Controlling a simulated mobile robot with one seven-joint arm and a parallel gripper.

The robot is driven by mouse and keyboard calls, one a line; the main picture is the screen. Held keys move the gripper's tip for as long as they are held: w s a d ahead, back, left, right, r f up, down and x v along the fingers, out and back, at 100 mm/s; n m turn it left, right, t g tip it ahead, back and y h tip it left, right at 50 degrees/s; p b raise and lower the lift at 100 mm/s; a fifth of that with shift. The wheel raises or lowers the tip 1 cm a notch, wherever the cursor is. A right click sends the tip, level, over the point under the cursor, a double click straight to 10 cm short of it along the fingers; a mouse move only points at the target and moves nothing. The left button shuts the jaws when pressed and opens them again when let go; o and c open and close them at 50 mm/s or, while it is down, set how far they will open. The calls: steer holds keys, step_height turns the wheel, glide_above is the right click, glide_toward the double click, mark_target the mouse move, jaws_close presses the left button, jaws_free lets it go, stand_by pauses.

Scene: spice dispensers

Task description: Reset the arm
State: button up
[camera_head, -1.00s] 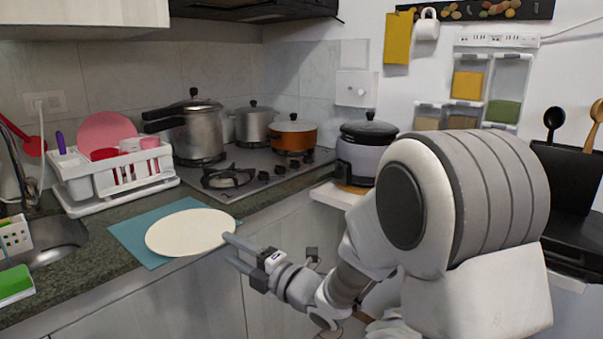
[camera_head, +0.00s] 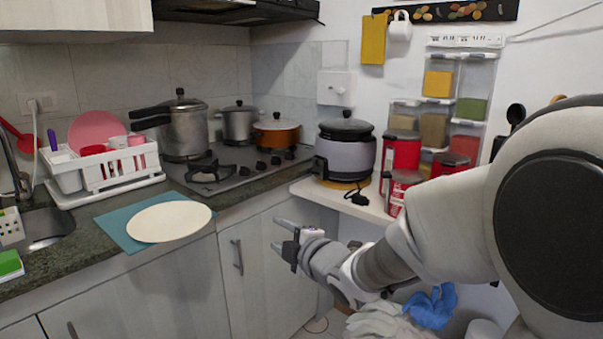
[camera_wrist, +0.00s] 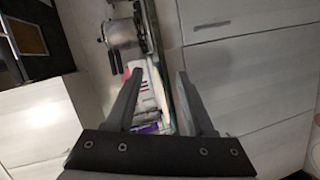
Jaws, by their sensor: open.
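My gripper (camera_head: 278,234) is in front of the lower cabinet, below the counter's edge and to the right of the white plate. Its two fingers are apart with nothing between them. In the wrist view my gripper (camera_wrist: 158,76) also shows spread fingers, with the dish rack seen in the distance between them. My arm reaches in from the right side of the head view and covers part of the wall and shelf there.
A white plate (camera_head: 170,222) lies on a blue mat (camera_head: 118,230) on the counter. A dish rack (camera_head: 105,172), stove (camera_head: 232,174) with pots, and rice cooker (camera_head: 345,158) stand behind. Red canisters (camera_head: 400,152) stand near my arm. The cabinet door (camera_head: 262,275) is close beyond my gripper.

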steer(key=s+d+r+m+g+h, duration=0.1)
steer(key=s+d+m+h, duration=0.3)
steer(key=d+m, duration=0.25)
steer(key=s+d+r+m+g+h, duration=0.1)
steer(key=s+d+m+h, duration=0.2)
steer(key=s+d+m, duration=0.35)
steer(key=s+d+f+m+g+h, duration=0.1)
steer(key=s+d+m+g, duration=0.25)
steer(key=s, duration=0.55)
steer(key=s+d+f+m+g, duration=0.2)
steer(key=s+m, duration=0.3)
steer(key=s, duration=0.3)
step_height(320, 180, up, 23)
steer(key=p, duration=2.3)
steer(key=shift+s+a, duration=0.25)
steer(key=shift+s, duration=0.1)
